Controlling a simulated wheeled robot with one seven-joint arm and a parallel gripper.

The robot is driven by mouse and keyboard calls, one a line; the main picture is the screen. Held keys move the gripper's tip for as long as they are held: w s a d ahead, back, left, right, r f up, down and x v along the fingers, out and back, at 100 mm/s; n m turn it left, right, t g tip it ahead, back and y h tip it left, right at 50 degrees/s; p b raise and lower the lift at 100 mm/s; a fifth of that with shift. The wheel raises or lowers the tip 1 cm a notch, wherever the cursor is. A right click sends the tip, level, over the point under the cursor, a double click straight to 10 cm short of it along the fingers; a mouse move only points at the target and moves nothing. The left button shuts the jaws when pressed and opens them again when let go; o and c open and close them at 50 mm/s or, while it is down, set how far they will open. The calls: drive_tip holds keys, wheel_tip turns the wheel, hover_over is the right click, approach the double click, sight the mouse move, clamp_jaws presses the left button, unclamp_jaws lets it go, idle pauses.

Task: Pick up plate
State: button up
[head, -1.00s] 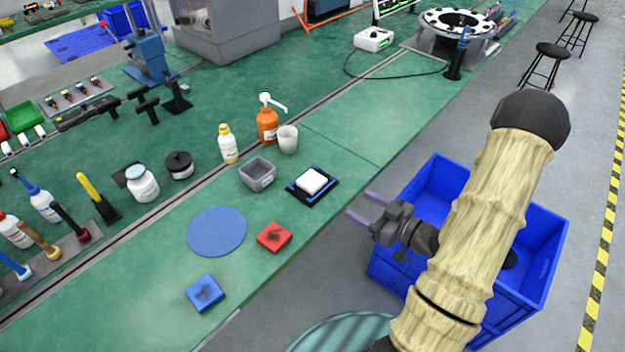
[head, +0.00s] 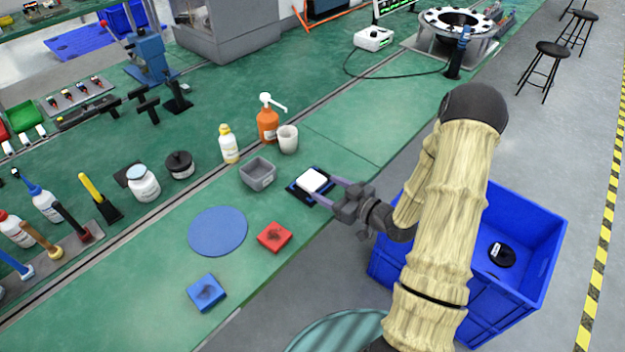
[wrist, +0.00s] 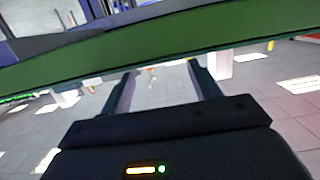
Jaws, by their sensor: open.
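A small white square piece (head: 312,181), which may be the plate, lies on a dark blue-and-black base (head: 297,191) near the bench's front edge. A flat blue round disc (head: 217,231) lies on the bench to its left. My gripper (head: 326,191) is open, with its two fingers pointing left toward the white piece and overlapping its base in the head view. I cannot tell whether they touch it. In the wrist view the open gripper (wrist: 163,82) has nothing seen between its fingers except floor, and the green bench edge (wrist: 160,45) crosses above.
A red block (head: 274,237) and a blue block (head: 206,292) lie nearby. A grey open box (head: 258,174), a white cup (head: 288,139) and an orange pump bottle (head: 267,125) stand behind. A blue crate (head: 535,262) on the right holds a black round thing (head: 502,254).

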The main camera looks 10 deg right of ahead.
sight(314, 180)
drive_tip(key=shift+x, duration=0.85)
drive_tip(key=p+x, duration=0.1)
drive_tip(key=x, duration=0.4)
drive_tip(key=shift+w, duration=0.15)
drive_tip(key=c, duration=0.6)
